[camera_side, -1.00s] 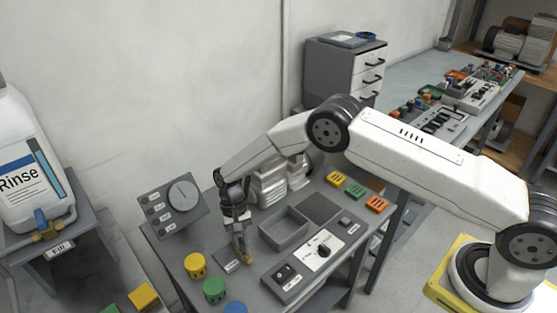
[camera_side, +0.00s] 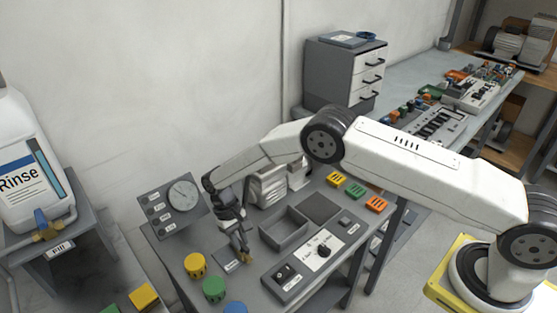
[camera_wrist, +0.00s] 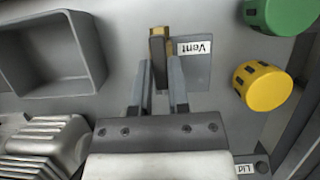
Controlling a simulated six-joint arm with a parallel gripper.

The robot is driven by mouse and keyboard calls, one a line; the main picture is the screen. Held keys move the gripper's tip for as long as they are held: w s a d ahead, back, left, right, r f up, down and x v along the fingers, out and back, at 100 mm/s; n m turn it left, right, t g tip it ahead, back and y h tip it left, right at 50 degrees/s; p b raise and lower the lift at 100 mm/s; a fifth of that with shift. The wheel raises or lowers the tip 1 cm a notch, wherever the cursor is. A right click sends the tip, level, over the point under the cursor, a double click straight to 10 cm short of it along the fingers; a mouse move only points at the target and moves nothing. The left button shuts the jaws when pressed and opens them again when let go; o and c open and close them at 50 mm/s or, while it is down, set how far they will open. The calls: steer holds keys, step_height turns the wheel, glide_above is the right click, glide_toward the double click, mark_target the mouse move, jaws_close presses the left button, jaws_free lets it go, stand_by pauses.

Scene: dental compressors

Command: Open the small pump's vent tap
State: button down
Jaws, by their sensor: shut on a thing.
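The vent tap is a small brass piece (camera_side: 248,259) on a grey plate on the grey bench. In the wrist view the brass tap (camera_wrist: 158,40) stands beside a white label reading "Vent" (camera_wrist: 194,48). My gripper (camera_side: 244,254) reaches down to the tap, tilted. In the wrist view my gripper's two fingers (camera_wrist: 160,85) lie on either side of the tap's near part and are shut on it. The fingers partly hide the tap, and its exact turn angle is hard to tell. The small silver ribbed pump (camera_side: 268,187) stands behind my wrist; its ribbed side shows in the wrist view (camera_wrist: 45,145).
A grey open tray (camera_side: 284,232) is right of the tap. Yellow (camera_side: 195,265), green (camera_side: 213,290) and blue (camera_side: 235,307) knobs stand left and in front. A gauge panel (camera_side: 172,208) is behind left. A dial panel (camera_side: 320,249) is at right.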

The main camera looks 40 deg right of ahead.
steer(key=c, duration=0.6)
jaws_free()
steer(key=v, duration=0.8)
